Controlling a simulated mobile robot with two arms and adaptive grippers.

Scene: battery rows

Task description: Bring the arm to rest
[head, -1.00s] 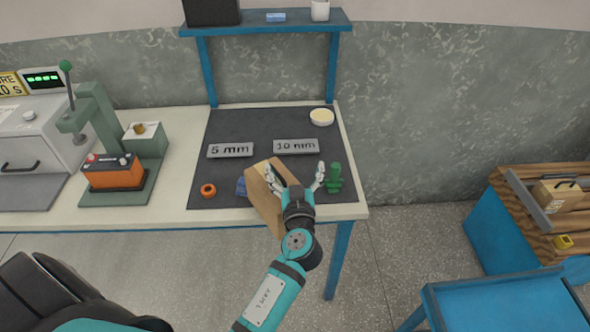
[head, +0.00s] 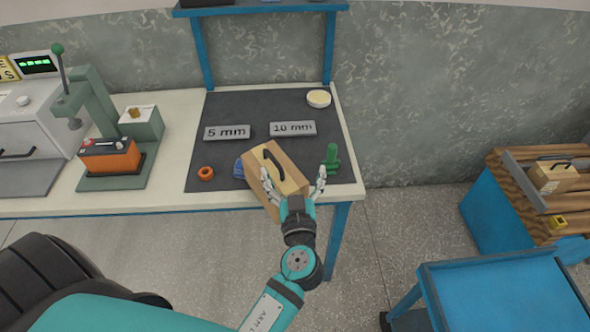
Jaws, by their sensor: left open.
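My left gripper (head: 294,184) is open, its two pale fingers spread apart, at the front edge of the bench in the head view. A wooden block with a black handle (head: 283,172) stands on the dark mat just behind it. The left finger overlaps the block's front in the picture, and I cannot tell whether it touches. The right finger is in front of and beside a green knobbed piece (head: 332,160). Nothing shows held between the fingers. My teal arm reaches up from the bottom of the view. My right gripper is not in view.
The dark mat (head: 222,108) carries a 5 mm plate (head: 227,133), a 10 mm plate (head: 293,129), an orange ring (head: 206,174), a blue piece (head: 238,169) and a round dish (head: 318,99). A green press with an orange battery (head: 110,160) stands left. A blue cart (head: 505,295) stands lower right.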

